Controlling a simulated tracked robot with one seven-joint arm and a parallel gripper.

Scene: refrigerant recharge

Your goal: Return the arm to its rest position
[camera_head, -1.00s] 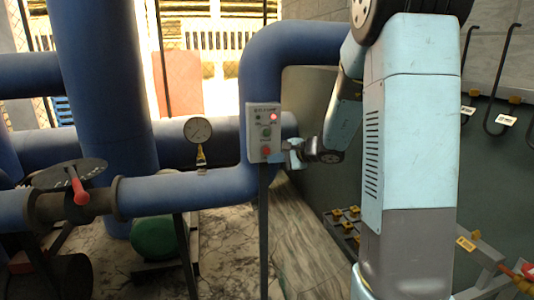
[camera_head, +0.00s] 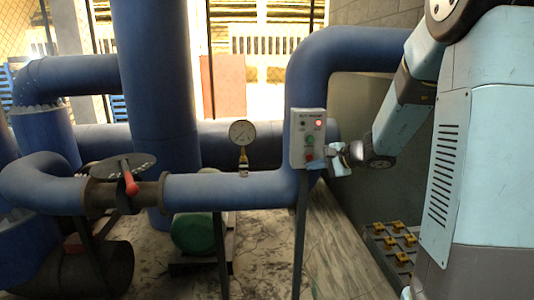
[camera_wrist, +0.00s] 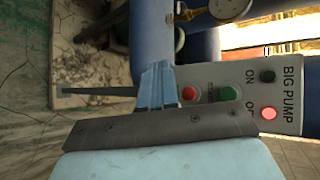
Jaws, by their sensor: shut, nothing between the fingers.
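My gripper (camera_head: 340,161) is at the right edge of the control box (camera_head: 307,138), in front of the blue pipe. In the wrist view my shut, empty gripper (camera_wrist: 157,88) points at the same box, labelled BIG PUMP (camera_wrist: 268,95), close to its red button (camera_wrist: 189,93). I cannot tell whether the fingertips touch the box. A red lamp (camera_head: 319,123) on the box is lit. My arm reaches in from the right of the head view, bent at the elbow.
Thick blue pipes (camera_head: 160,90) fill the left and middle. A dark panel with yellow blocks (camera_head: 393,240) is below my arm. Cracked floor (camera_head: 270,265) is open in front.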

